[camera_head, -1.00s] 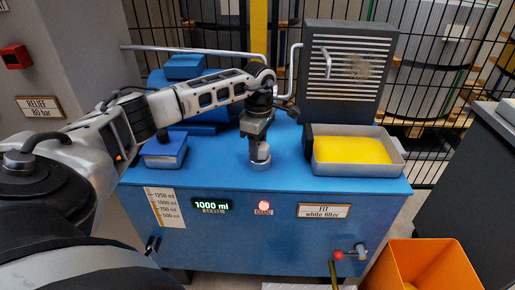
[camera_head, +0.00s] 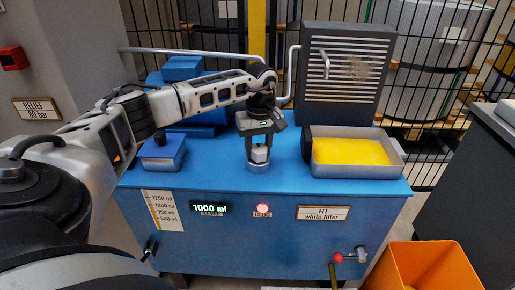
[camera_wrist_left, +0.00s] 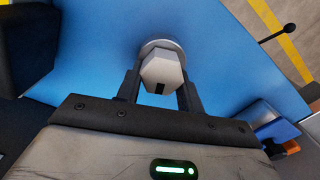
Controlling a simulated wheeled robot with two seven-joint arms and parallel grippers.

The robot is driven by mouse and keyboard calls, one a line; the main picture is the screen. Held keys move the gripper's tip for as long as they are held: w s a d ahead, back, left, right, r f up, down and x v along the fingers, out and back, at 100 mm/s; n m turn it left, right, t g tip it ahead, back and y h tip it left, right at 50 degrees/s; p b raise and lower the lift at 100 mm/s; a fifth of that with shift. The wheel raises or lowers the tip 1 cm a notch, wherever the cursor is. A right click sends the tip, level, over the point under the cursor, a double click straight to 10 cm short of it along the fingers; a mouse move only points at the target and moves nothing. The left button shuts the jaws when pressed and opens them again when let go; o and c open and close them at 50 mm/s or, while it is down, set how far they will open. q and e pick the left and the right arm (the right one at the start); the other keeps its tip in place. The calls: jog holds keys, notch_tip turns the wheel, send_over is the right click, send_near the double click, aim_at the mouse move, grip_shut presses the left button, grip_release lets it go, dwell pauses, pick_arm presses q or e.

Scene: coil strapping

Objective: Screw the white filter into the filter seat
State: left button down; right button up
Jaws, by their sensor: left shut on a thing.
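The white filter (camera_wrist_left: 162,72) shows in the left wrist view as a pale hexagonal body with a small dark mark. In the head view the filter (camera_head: 260,155) stands upright under my left gripper (camera_head: 259,142), on the blue cabinet top. My left gripper is shut on the filter, with a finger on each side in the wrist view (camera_wrist_left: 160,92). The filter seat (camera_head: 262,171) is a grey ring at the filter's foot, and it also shows behind the filter in the wrist view (camera_wrist_left: 161,46). How deep the filter sits is hidden. My right gripper is not in view.
A grey tray (camera_head: 360,171) with a yellow pad stands right of the filter, before a dark louvred box (camera_head: 345,75). A small blue box (camera_head: 162,152) is at left. An orange bin (camera_head: 425,268) and a red-knobbed lever (camera_head: 340,258) are at the front right.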

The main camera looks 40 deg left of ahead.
pick_arm(q)
jog(key=shift+w+r, duration=0.1)
jog(key=shift+r, duration=0.05)
jog(key=shift+m, duration=1)
jog(key=c, duration=0.8)
grip_release()
jog(key=shift+d, duration=0.1)
jog(key=shift+c, duration=0.2)
